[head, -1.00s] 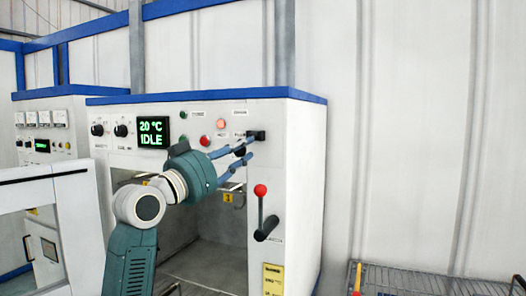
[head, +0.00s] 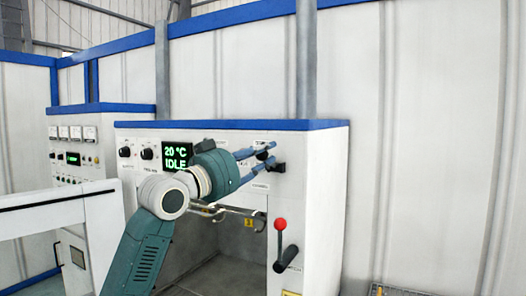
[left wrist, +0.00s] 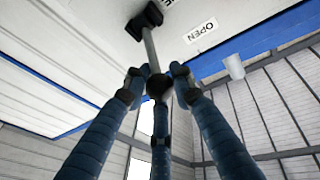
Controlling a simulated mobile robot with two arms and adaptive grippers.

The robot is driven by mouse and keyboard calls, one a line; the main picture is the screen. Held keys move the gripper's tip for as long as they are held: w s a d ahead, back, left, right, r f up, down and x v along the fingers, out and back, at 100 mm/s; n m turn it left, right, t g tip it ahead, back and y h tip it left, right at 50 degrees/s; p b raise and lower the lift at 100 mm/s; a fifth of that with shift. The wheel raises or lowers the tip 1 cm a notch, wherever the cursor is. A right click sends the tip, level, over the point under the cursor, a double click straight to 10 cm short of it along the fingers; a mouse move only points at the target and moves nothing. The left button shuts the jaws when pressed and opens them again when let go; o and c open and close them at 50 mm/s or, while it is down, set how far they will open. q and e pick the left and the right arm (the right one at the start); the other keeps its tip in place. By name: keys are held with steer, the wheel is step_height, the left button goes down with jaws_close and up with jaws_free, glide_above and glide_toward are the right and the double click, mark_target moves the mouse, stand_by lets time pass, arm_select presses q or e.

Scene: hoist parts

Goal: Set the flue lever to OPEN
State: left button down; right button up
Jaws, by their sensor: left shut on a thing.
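The flue lever (left wrist: 150,48) is a grey rod in the left wrist view, running from a black mount (left wrist: 146,17) on the white panel to a dark knob. The OPEN label (left wrist: 201,31) is on the panel to the right of the mount there. My left gripper (left wrist: 158,82) has its blue fingers around the knob end. In the head view my left gripper (head: 270,153) is at the panel's upper right, beside the black mount (head: 279,167); the fingers partly hide the lever. My right gripper is not in view.
A red-knobbed lever (head: 281,225) stands lower on the furnace front, below my left gripper. The display (head: 177,157) reads 20 °C IDLE. The furnace chamber (head: 215,245) is open below the panel. The wall right of the furnace is clear.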

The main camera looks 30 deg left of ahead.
arm_select(q)
steer(key=shift+a+r+y, duration=0.1)
steer(key=shift+r+y, duration=0.2)
steer(key=shift+r, duration=0.2)
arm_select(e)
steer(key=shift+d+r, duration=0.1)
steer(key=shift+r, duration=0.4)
arm_select(q)
steer(key=c, duration=1.5)
jaws_free()
steer(key=shift+f, duration=0.1)
steer(key=shift+o, duration=0.2)
steer(key=shift+s+g, duration=0.15)
steer(key=shift+g, duration=0.15)
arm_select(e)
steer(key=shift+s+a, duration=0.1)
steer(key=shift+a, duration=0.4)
arm_select(q)
steer(key=shift+f, duration=0.1)
steer(key=shift+s+a+f, duration=0.1)
steer(key=v, duration=1.1)
steer(key=shift+s, duration=0.35)
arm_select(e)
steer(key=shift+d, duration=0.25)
